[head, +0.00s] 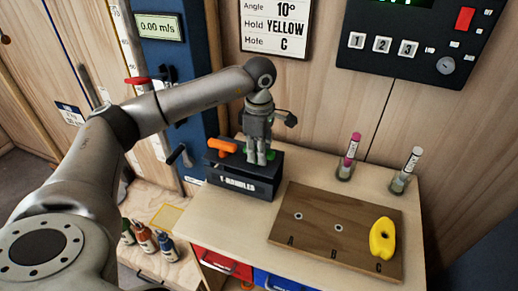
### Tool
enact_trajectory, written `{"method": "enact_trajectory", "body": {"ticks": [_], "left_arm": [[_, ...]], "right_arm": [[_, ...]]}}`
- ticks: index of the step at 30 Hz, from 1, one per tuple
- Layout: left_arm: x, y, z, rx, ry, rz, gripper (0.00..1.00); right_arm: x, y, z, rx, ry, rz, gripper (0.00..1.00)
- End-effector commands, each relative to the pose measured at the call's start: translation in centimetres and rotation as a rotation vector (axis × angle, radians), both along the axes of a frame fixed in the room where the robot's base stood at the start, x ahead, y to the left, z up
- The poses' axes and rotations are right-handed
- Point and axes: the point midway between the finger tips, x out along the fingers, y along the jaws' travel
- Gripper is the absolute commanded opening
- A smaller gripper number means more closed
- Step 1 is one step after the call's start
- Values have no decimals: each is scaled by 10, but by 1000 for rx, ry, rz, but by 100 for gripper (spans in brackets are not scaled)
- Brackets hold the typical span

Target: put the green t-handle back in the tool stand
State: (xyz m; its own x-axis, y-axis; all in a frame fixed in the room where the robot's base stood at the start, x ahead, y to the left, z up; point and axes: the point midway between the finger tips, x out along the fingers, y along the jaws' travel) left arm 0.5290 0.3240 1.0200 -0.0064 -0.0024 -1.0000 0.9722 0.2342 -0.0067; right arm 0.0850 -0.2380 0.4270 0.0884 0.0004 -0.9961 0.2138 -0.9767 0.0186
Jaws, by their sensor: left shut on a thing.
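The dark tool stand (243,185), lettered "T-HANDLES", stands at the back left of the wooden bench. My left gripper (258,160) points down at the right part of the stand and is shut on the green t-handle (271,155). Only small green bits show beside the fingers; the rest is hidden. I cannot tell whether its shaft is in a hole of the stand. An orange t-handle (222,145) sits at the stand's left end. My right gripper is not in view.
A brown board (310,248) marked A, B, C lies to the right, with a yellow climbing hold (382,239) by C. Two tubes, one with pink (350,152) and one pale (405,170), stand behind it. Several bottles (146,238) stand on a lower surface at left.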

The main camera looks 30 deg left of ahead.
Motion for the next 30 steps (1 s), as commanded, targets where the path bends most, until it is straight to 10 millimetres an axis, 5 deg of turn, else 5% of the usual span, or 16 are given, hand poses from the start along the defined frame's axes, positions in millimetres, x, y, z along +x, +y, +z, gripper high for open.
{"method": "enact_trajectory", "body": {"ticks": [11, 12, 18, 30], "left_arm": [[0, 0, -7, -1, 0, -1, 0], [0, 0, -7, -1, 0, -1, 22], [0, 0, -7, -1, 0, -1, 45], [1, 0, 0, 0, -1, -1, 45]], "right_arm": [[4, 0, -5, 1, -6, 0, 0], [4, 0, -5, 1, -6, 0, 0], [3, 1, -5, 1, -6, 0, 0], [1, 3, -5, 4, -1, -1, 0]]}}
